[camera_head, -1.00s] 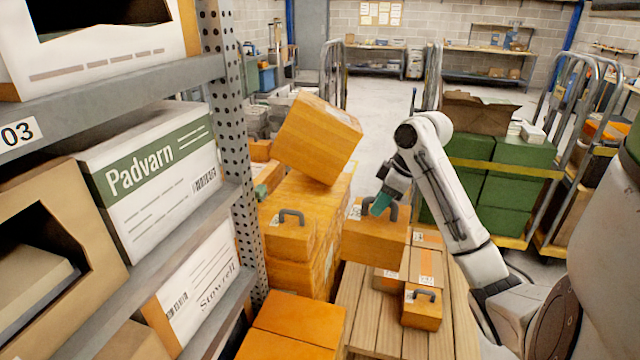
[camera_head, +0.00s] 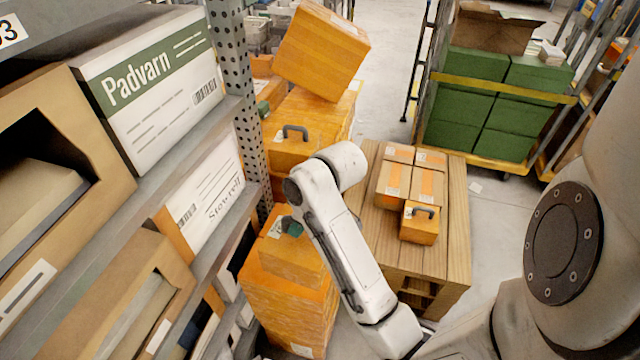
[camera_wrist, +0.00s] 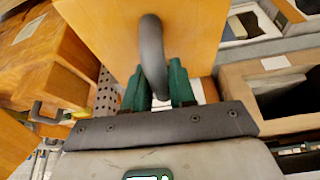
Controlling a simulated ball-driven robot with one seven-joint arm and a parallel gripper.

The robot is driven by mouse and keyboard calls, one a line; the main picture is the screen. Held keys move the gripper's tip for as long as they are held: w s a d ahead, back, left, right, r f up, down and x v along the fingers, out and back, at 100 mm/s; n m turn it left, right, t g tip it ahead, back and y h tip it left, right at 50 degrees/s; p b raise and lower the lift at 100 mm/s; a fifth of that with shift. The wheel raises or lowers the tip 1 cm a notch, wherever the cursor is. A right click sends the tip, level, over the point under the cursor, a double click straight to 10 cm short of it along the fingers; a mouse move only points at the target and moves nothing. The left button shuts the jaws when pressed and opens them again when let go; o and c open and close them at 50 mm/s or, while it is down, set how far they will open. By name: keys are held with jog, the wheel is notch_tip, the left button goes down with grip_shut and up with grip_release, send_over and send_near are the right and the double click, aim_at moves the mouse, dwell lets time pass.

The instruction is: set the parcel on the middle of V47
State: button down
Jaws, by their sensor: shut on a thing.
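My gripper (camera_head: 292,227) is shut on the dark handle of an orange parcel (camera_head: 298,262), beside the rack. In the wrist view, the green fingers (camera_wrist: 160,88) close around the curved handle (camera_wrist: 152,50), with the parcel's orange side (camera_wrist: 200,25) behind it. The parcel is over a stack of orange boxes (camera_head: 288,315); I cannot tell whether it touches the stack. My arm hides part of its right side. I cannot read a V47 mark in either view.
The rack (camera_head: 232,80) holds white and brown boxes on the left. Another handled orange box (camera_head: 295,148) and a tilted orange box (camera_head: 322,50) stand behind. A wooden pallet table (camera_head: 456,210) bears several small boxes. A cart holds green boxes (camera_head: 475,62).

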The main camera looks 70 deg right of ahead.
jog(key=w+a+f, duration=0.4)
jog(key=a+f, duration=0.2)
jog(key=a, duration=0.4)
jog(key=w+a+f, duration=0.5)
jog(key=a, duration=0.6)
jog(key=shift+a+f, duration=0.3)
jog(key=shift+f, duration=0.05)
